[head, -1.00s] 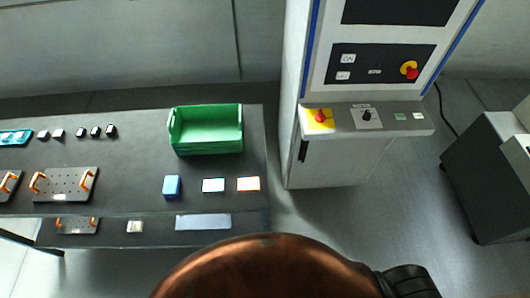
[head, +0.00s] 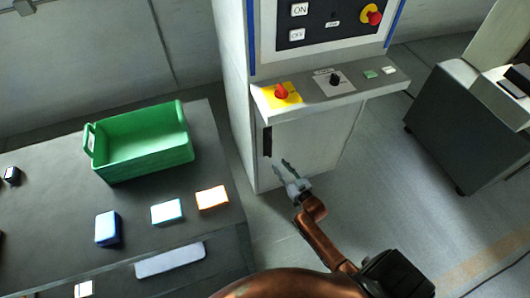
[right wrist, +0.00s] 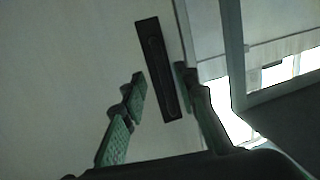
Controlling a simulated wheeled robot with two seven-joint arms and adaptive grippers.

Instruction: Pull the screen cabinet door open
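The screen cabinet (head: 233,90) stands upright at the centre of the head view. Its pale lower door (head: 320,142) looks closed. A narrow black handle (head: 267,141) runs upright near the door's left edge. My right gripper (head: 281,167) is in front of the door, just below and right of the handle in the head view. In the right wrist view the handle (right wrist: 158,68) lies beyond and between the two fingertips, slightly tilted. My right gripper (right wrist: 160,80) is open and holds nothing; I cannot tell whether a finger touches the door. My left gripper is not in view.
A sloping control ledge (head: 335,92) with a red knob juts out above the door. A dark table (head: 50,225) with a green bin (head: 145,158) stands close on the left. A grey cabinet (head: 470,125) stands at right. The floor (head: 385,185) before the door is clear.

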